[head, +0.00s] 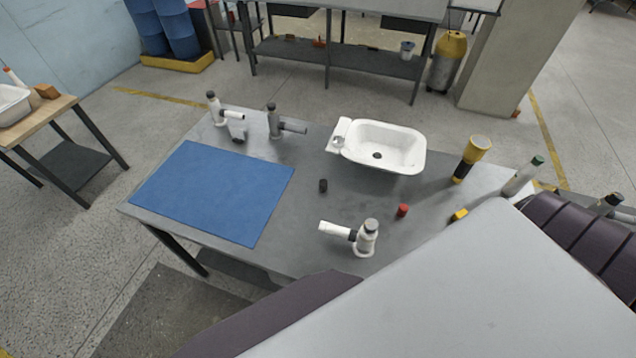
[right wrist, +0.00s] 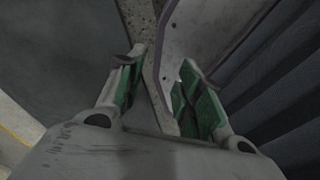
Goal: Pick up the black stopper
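The black stopper (head: 323,185) is a small dark cylinder standing on the grey table (head: 300,230), right of the blue mat (head: 215,190) and in front of the white tub shell (head: 385,146). My right gripper (right wrist: 160,85) shows in the right wrist view with its two green-padded fingers spread apart and nothing between them. It is away from the stopper, which does not show in that view. My left gripper is not in either view.
A red stopper (head: 402,210), a yellow block (head: 459,215) and a white-and-grey fitting (head: 352,237) stand near the front. Two more fittings (head: 222,108) (head: 285,122) stand at the back left. A yellow-and-black tool (head: 472,158) and a bottle (head: 522,176) stand at the right.

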